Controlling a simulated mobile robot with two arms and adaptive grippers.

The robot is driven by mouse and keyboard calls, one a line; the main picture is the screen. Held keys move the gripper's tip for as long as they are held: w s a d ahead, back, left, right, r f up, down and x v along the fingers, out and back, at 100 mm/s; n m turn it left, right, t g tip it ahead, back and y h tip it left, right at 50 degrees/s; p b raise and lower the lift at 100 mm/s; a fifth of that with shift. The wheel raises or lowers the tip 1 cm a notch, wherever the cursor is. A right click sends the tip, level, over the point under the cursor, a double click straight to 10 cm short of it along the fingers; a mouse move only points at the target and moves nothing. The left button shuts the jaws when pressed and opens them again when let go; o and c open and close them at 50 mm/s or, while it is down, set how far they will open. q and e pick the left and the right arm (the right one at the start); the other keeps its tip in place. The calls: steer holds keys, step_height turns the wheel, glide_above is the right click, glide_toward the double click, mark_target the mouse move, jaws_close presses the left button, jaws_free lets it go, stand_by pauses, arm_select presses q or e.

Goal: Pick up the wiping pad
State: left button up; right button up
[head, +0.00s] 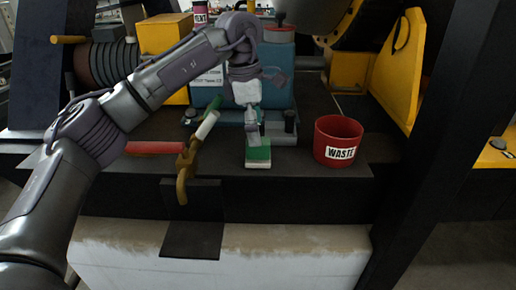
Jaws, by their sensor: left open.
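The wiping pad (258,154) is a small block with a green top and a pale lower edge. It lies on the dark shelf, left of the red waste bin. My left gripper (255,140) points down right at the pad's back edge, just above or touching it; I cannot tell which. The gripper is open, and its fingers partly cover the back of the pad. My right gripper is not in view.
A red bin labelled WASTE (338,141) stands right of the pad. A brass valve with a handle (186,165) and a red bar (155,148) are at the left. A blue machine (277,75) stands behind.

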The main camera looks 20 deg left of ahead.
mark_target(260, 149)
arm_select(q)
steer(key=shift+f, duration=0.3)
steer(key=f+p, duration=0.1)
steer(key=f, duration=0.1)
steer(key=d+f+p, duration=0.1)
steer(key=f+p, duration=0.1)
steer(key=shift+f, duration=0.65)
steer(key=c, duration=1.3)
steer(key=shift+r, duration=0.2)
